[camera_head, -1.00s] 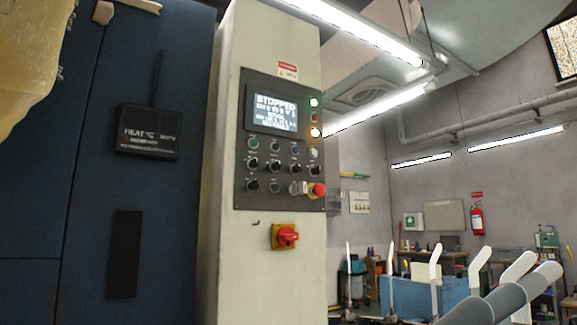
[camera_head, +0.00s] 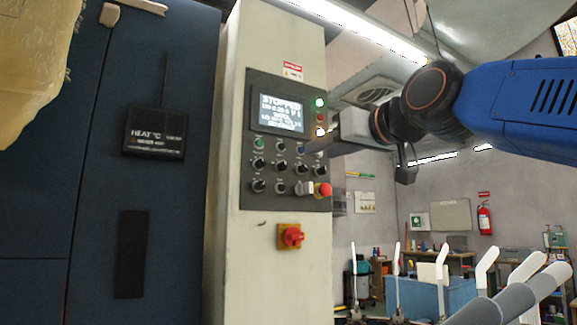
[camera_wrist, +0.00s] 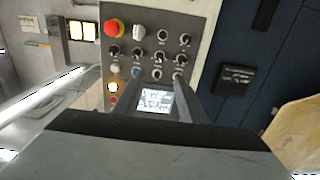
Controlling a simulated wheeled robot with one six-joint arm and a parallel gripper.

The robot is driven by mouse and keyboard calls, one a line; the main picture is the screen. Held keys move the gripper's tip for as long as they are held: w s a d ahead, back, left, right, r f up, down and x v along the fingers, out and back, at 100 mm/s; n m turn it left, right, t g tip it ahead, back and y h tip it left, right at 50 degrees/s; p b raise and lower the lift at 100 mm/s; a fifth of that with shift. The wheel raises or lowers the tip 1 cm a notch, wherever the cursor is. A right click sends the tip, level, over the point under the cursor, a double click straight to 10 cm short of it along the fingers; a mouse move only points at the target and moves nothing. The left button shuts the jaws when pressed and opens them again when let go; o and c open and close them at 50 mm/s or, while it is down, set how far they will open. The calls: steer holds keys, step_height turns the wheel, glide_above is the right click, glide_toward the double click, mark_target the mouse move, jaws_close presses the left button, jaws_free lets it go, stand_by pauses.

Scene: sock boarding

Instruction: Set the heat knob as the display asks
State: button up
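The display (camera_head: 277,113) on the control panel is lit and shows "STOPPED" with smaller lines I cannot read; it also shows, turned over, in the wrist view (camera_wrist: 155,99). Below it are rows of small black knobs, among them a left one (camera_head: 257,163) and a middle one (camera_head: 279,165). Their labels are too small to read, so I cannot tell which is the heat knob. My gripper (camera_head: 312,150) is in front of the panel's right side, near the blue button. In the wrist view its two fingers (camera_wrist: 156,86) are apart with nothing held between them.
A red emergency stop (camera_head: 323,189) and a white selector (camera_head: 303,188) sit at the panel's lower right. A red and yellow main switch (camera_head: 291,236) is below. A black "HEAT °C" plate (camera_head: 155,133) is on the blue cabinet to the left. White sock forms (camera_head: 487,262) stand at lower right.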

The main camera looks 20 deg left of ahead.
mark_target(286, 166)
steer(key=x, duration=1.6)
steer(key=shift+w+a, duration=0.1)
steer(key=shift+w, duration=0.1)
steer(key=shift+f, duration=0.1)
jaws_close()
